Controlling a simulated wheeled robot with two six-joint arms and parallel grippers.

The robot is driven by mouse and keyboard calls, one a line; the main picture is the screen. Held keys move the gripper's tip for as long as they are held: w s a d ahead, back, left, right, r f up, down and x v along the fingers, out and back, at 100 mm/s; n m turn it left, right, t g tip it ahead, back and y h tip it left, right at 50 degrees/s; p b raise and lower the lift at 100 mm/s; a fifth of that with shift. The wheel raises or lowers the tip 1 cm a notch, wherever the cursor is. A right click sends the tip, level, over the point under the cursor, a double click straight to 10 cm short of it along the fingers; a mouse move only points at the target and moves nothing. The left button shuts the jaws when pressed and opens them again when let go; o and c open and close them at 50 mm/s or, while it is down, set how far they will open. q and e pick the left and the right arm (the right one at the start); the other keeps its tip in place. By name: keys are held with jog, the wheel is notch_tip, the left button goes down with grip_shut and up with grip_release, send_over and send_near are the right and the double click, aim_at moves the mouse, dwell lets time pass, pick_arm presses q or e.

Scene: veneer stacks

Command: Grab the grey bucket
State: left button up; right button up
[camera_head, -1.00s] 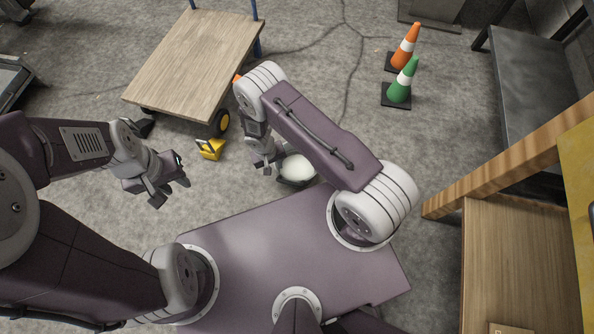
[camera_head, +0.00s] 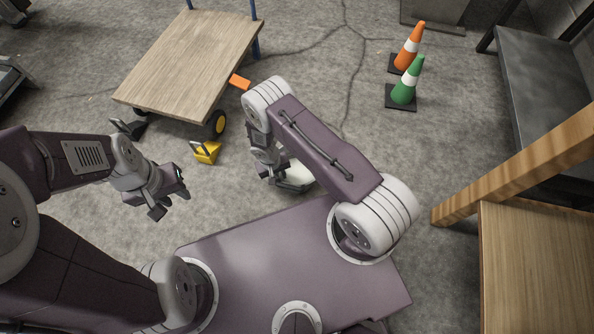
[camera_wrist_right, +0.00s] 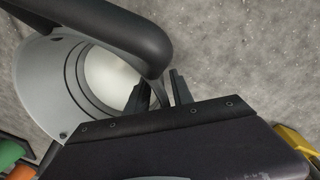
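The grey bucket (camera_wrist_right: 40,85) shows in the right wrist view at the left, with a pale round inside and a thick dark handle (camera_wrist_right: 130,30) arching over it. In the head view the bucket (camera_head: 299,175) stands on the floor, partly hidden behind my right arm. My right gripper (camera_head: 270,180) is beside it there. In the wrist view my right gripper (camera_wrist_right: 162,88) has its fingers apart, with the handle's lower end seeming to lie between them. I cannot tell whether they touch it. My left gripper (camera_head: 172,195) is open and empty over the floor at the left.
A wooden-topped cart (camera_head: 190,62) stands at the upper left, with a yellow object (camera_head: 207,152) near its wheel. An orange cone (camera_head: 409,50) and a green cone (camera_head: 405,84) stand at upper right. A wooden table (camera_head: 535,265) is at the right. Floor between is clear.

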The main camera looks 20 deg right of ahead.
jog(key=shift+r, duration=0.1)
grip_shut()
dwell(1.2)
